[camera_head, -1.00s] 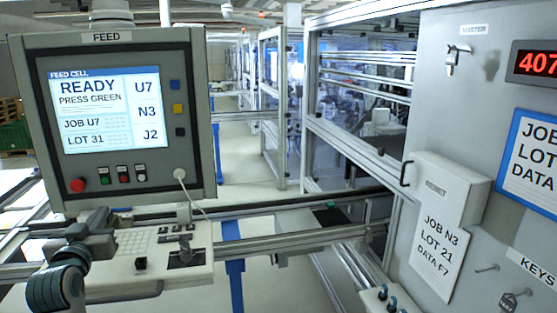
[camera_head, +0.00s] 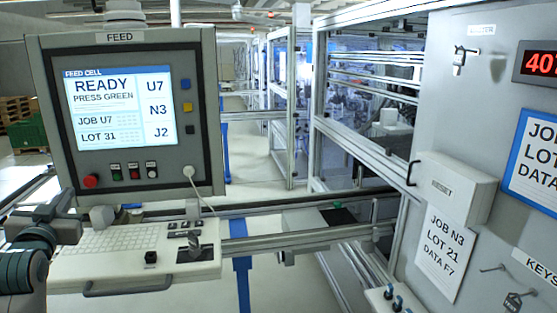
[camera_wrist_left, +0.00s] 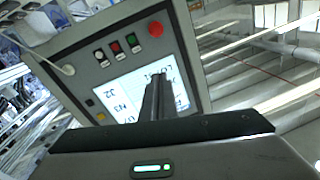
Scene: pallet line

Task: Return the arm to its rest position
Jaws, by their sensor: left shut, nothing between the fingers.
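My left gripper (camera_head: 70,208) is at the lower left of the head view, in front of the lower left corner of the grey feed panel (camera_head: 215,120) and above the keyboard shelf's left end. In the left wrist view its two dark fingers (camera_wrist_left: 157,80) are together with nothing between them. Beyond them stands the panel's lit screen (camera_wrist_left: 125,98), which reads READY, PRESS GREEN in the head view (camera_head: 120,108). I cannot tell the gap between fingers and panel. My right gripper is not in view.
Below the screen are a red knob (camera_head: 90,181) and a green button (camera_head: 116,171). The keyboard shelf (camera_head: 125,268) juts out below, with a front handle (camera_head: 130,289). A grey cabinet wall (camera_head: 450,120) stands on the right. Open floor shows between them.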

